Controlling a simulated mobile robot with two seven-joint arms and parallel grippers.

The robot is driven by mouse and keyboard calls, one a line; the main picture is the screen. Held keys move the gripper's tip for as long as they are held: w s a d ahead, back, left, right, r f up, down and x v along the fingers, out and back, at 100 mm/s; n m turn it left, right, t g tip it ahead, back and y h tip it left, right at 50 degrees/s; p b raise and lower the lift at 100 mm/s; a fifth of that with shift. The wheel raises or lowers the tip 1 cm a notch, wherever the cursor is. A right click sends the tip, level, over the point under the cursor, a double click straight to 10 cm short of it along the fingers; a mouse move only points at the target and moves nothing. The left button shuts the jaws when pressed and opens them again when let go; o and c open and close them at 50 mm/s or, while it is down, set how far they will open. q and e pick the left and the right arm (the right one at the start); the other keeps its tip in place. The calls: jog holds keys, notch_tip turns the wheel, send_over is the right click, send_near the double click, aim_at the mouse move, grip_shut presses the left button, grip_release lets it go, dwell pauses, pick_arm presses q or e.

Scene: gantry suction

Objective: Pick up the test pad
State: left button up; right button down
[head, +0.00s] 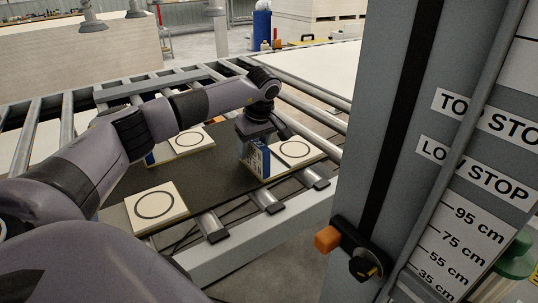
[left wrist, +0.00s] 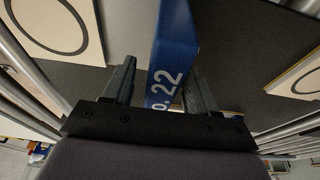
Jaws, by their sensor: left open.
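A blue upright piece with white marks (head: 259,160) stands on the dark mat, beside a cream square board with a black ring (head: 295,151). In the left wrist view it is a blue block (left wrist: 173,45) with white lettering ending in "22". I cannot tell for sure that it is the test pad. My left gripper (head: 256,142) points down over this block. In the left wrist view its open fingers (left wrist: 160,82) lie on either side of the block, with a gap visible on the right. Whether they reach down past its top is unclear. My right gripper is not in view.
Other ringed boards lie at the front left (head: 155,205) and behind my left arm (head: 188,140). The dark mat (head: 215,180) lies across a roller conveyor (head: 300,105). A tall grey column (head: 385,120) with stop labels stands close on the right.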

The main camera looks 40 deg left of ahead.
pick_arm(q)
jog(key=shift+f, duration=0.2)
dwell(0.3)
grip_shut()
jog(key=shift+r, duration=0.1)
jog(key=shift+r, duration=0.2)
notch_tip(320, 180, up, 20)
jog(key=p, duration=0.1)
jog(key=shift+p, duration=0.3)
